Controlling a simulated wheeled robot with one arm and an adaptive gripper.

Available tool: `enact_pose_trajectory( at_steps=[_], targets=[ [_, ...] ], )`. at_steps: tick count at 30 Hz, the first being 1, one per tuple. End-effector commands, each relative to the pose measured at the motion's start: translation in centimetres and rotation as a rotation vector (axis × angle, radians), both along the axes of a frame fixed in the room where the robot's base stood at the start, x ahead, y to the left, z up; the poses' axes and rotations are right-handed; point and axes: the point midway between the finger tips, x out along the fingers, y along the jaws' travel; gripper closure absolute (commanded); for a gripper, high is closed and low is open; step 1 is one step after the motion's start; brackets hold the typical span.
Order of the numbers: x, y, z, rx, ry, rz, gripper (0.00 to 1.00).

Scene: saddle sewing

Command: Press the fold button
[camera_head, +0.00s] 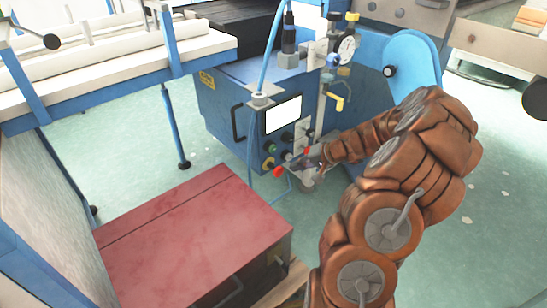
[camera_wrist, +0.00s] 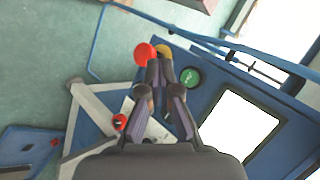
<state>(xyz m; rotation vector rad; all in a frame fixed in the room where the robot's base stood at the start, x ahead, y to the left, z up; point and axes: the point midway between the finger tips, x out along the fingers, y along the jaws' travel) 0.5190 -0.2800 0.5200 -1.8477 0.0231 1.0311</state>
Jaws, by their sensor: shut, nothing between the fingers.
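The blue machine (camera_head: 225,115) has a control panel with a white screen (camera_head: 283,115) and several buttons. Beside the screen are a green button (camera_head: 272,148) and, lower, a red knob (camera_head: 278,171); no readable label shows which one is the fold button. My gripper (camera_head: 297,163) is at the panel's lower right, fingers shut and empty. In the wrist view the fingertips (camera_wrist: 160,66) point toward the red knob (camera_wrist: 145,54) and a yellow button (camera_wrist: 163,50), with the green button (camera_wrist: 190,77) just right. Contact cannot be told; the fingers partly hide the panel.
A red-topped cabinet (camera_head: 185,240) stands in front of the machine. A blue-framed rack with white rolls (camera_head: 160,46) is at the upper left. Another red button (camera_wrist: 119,121) lies left of the fingers in the wrist view. Green floor (camera_head: 130,140) is open between rack and cabinet.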

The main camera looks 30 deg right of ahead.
Motion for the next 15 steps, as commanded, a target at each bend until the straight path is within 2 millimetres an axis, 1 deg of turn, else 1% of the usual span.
enact_pose_trajectory(
  at_steps=[1, 3, 15],
  targets=[
    [-0.10, -0.52, -0.68, 0.001, 0.000, -0.013, 1.00],
    [-0.15, -0.89, -0.95, 0.001, -0.001, -0.021, 1.00],
    [-0.08, -0.95, -0.92, 0.002, -0.002, -0.023, 1.00]
  ],
)
